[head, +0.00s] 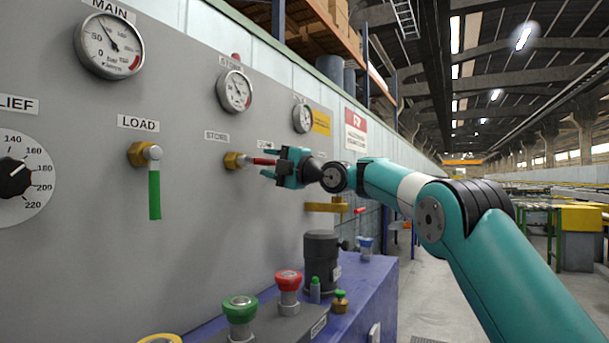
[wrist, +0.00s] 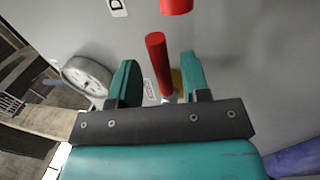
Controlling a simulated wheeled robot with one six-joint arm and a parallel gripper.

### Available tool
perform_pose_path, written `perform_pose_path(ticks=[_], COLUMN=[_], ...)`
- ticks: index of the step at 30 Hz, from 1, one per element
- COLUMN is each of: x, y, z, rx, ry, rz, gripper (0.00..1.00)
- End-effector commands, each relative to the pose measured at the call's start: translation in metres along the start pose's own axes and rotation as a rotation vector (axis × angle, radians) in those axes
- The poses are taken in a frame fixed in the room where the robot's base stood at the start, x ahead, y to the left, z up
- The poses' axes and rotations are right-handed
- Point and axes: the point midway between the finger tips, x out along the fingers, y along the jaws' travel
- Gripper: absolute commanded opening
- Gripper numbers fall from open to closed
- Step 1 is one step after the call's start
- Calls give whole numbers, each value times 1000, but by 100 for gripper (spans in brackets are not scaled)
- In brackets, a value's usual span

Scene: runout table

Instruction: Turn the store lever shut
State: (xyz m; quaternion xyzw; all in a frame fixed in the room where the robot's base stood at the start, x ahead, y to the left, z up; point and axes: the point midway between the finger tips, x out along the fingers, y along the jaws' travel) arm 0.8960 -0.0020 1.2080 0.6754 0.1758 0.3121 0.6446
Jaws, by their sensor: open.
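In the wrist view the red handle (wrist: 156,62) lies between the two teal fingers. My gripper (head: 274,163) is open around the handle, with one finger above and one below. In the wrist view my gripper (wrist: 160,82) shows a gap at each side of the handle.
The LOAD lever (head: 155,195), green, hangs down at the left. Another red handle (wrist: 176,5) shows at the top of the wrist view, close by. Gauges (head: 234,91) sit above. A blue bench (head: 370,285) with red and green knobs stands below.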

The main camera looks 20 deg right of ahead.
Motion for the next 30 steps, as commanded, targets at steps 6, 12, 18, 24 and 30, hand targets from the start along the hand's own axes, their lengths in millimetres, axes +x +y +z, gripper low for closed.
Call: perform_pose_path(ticks=[6, 12, 18, 24, 30], x=[-56, -106, -141, -155, -156], y=[-4, -3, -2, -1, 0], z=[1, 0, 1, 0, 0], rx=[-1, -2, -2, -1, -1], ry=[-5, -5, -4, -1, 0], rz=[0, 1, 0, 0, 0], gripper=[43, 43, 43, 43, 43])
